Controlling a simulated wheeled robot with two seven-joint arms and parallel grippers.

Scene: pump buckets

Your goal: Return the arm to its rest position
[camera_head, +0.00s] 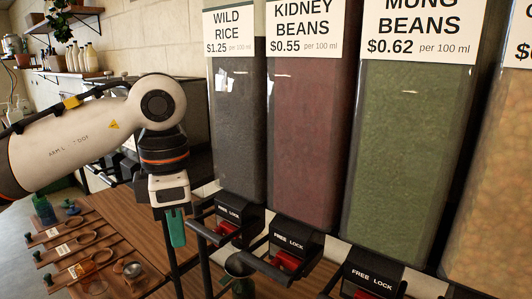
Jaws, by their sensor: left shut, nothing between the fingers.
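My left arm reaches in from the left. Its gripper (176,228) points down, with the teal fingers closed together and nothing between them. It hangs just left of the wild rice dispenser (238,130) and its free/lock handle (228,212) in the picture. I cannot tell whether the gripper touches anything behind it. My right gripper is not in view.
Kidney beans (305,140) and mung beans (405,150) dispensers stand to the right, with black handles jutting out below. A dark scoop or cup (240,268) sits under them.

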